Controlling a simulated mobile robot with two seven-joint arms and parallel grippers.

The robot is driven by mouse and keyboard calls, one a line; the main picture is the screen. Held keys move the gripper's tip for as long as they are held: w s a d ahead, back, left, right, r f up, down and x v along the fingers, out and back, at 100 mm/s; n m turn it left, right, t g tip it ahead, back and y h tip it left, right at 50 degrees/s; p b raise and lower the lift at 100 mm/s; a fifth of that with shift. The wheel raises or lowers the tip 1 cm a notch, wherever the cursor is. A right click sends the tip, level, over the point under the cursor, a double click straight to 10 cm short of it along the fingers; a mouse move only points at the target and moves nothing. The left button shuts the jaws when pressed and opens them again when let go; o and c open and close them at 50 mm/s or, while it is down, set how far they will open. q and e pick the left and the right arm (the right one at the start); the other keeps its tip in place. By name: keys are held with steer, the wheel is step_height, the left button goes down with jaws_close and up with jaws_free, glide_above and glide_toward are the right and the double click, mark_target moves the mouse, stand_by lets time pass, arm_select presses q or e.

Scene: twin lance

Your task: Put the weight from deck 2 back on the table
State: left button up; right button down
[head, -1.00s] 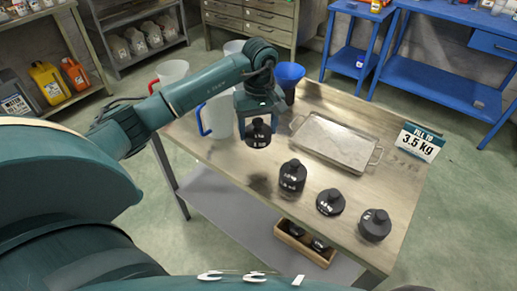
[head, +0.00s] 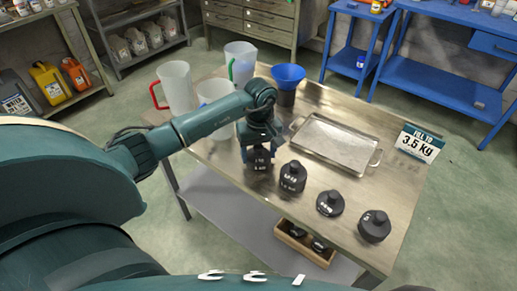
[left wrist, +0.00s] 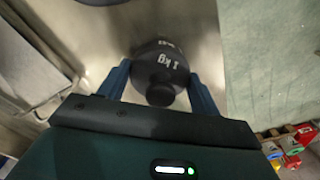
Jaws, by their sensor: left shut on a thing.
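My left gripper (head: 259,150) is shut on a black 1 kg weight (head: 261,161), close to the table's front left edge. The weight is upright, at or just above the table top; I cannot tell whether it touches. In the left wrist view the weight (left wrist: 161,66) sits between the two blue fingers, its "1 kg" label visible. Three other black weights stand on the table (head: 225,158): one just right of the gripper (head: 292,178), a flatter one (head: 329,203) and one near the right corner (head: 374,227). I cannot identify deck 2. My right gripper is not in view.
An empty metal tray (head: 313,156) with handles lies mid-table. Behind the gripper stand jugs with red (head: 176,86), green (head: 240,60) and blue handles, and a blue funnel (head: 288,73). A "FILL TO 3.5 kg" sign (head: 419,143) stands at the right edge. A wooden box (head: 306,243) is on the lower shelf.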

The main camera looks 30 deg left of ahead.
arm_select(q)
steer(key=shift+w, duration=0.1)
steer(key=o, duration=1.8)
